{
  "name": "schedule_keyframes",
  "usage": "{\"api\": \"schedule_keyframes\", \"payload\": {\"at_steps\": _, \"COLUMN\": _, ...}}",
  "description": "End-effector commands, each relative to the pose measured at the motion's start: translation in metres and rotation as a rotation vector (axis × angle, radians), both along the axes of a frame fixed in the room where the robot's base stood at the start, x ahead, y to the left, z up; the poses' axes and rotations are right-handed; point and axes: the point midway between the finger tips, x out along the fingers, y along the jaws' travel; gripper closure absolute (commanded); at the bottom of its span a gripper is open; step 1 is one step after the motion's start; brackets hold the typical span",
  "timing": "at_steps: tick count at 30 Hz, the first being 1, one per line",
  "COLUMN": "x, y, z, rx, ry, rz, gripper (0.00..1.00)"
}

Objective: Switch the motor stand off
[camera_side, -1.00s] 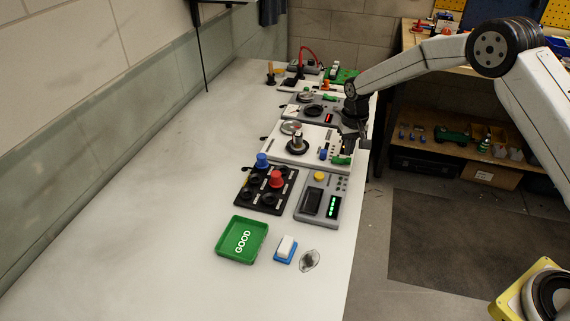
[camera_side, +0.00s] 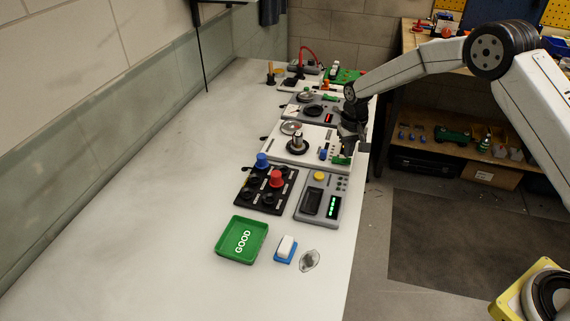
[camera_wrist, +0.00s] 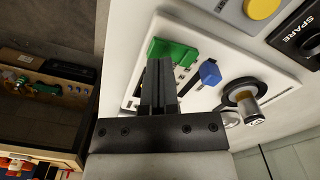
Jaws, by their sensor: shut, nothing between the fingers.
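The motor stand (camera_side: 273,152) is a white panel on the bench with a dark round motor mount (camera_side: 297,146), a blue knob (camera_side: 323,154) and a green switch (camera_side: 341,160) near its right edge. In the wrist view the green switch (camera_wrist: 174,54) lies right at my fingertips, with the blue knob (camera_wrist: 209,73) and the motor (camera_wrist: 243,98) to its right. My gripper (camera_side: 347,150) is shut and empty, pointing down over the green switch; it also shows in the wrist view (camera_wrist: 157,65). The fingers hide part of the switch. I cannot tell whether they touch it or which way it is set.
A grey panel (camera_side: 301,216) with a yellow button and a black panel (camera_side: 243,201) with red and blue caps stand nearer the camera. Another grey panel (camera_side: 289,111) stands behind. A green GOOD tray (camera_side: 222,247) is at the front. The bench's left side is clear.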

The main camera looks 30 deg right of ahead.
Motion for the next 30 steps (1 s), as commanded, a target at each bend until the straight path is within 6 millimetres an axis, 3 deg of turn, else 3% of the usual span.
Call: {"api": "schedule_keyframes", "payload": {"at_steps": 30, "x": 0.000, "y": 0.000, "z": -0.011, "rx": 0.000, "ry": 0.000, "rz": 0.000, "gripper": 1.00}}
